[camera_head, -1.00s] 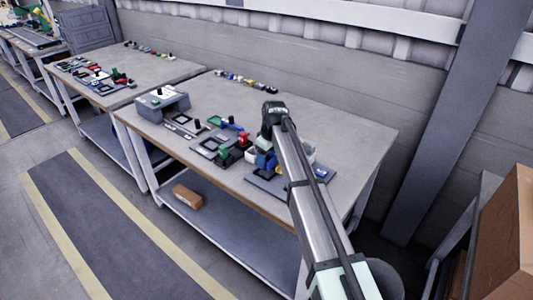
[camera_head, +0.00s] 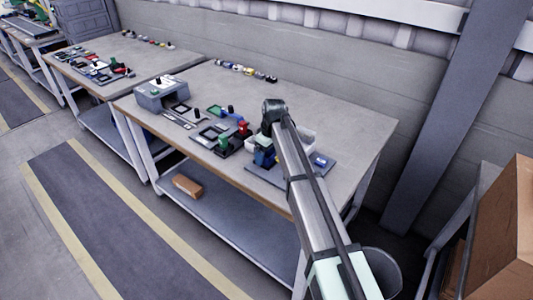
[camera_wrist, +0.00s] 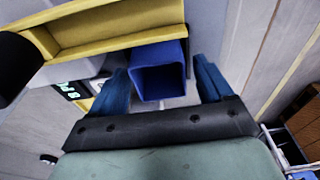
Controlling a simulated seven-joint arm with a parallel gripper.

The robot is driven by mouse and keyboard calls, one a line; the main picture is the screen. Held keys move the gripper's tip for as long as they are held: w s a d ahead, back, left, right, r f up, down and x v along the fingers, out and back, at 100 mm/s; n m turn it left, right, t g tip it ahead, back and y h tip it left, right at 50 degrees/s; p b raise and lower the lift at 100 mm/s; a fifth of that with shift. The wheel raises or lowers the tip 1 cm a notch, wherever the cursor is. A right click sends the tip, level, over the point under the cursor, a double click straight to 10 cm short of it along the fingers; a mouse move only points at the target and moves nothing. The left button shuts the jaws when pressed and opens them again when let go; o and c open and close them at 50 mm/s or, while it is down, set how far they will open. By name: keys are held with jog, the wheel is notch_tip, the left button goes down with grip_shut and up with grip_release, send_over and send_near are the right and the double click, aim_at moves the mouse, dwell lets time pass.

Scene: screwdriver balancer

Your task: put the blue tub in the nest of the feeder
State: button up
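The blue tub (camera_wrist: 159,72) shows in the wrist view as a square, open-topped container with its opening facing the camera. My gripper (camera_wrist: 164,82) is open, with one blue finger on each side of the tub. A gap shows between the tub and the right finger; the left finger is close to the tub's wall, and I cannot tell whether it touches. A yellow frame or tray (camera_wrist: 115,28) lies just beyond the tub; I cannot tell whether it belongs to the feeder. In the head view my arm hides much of this area, and the nest cannot be made out.
In the wrist view, a pale device with green digits (camera_wrist: 75,90) is left of the fingers, near a black rounded part (camera_wrist: 16,62). In the head view, a white bin (camera_head: 309,141) and grey plate (camera_head: 315,171) are beside my arm. Small parts crowd the left; the table's back right is clear.

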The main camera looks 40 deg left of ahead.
jog(key=shift+o, duration=0.7)
notch_tip(320, 180, up, 14)
jog(key=d, duration=0.2)
jog(key=shift+f, duration=0.15)
notch_tip(320, 180, up, 5)
dwell(0.8)
dwell(0.4)
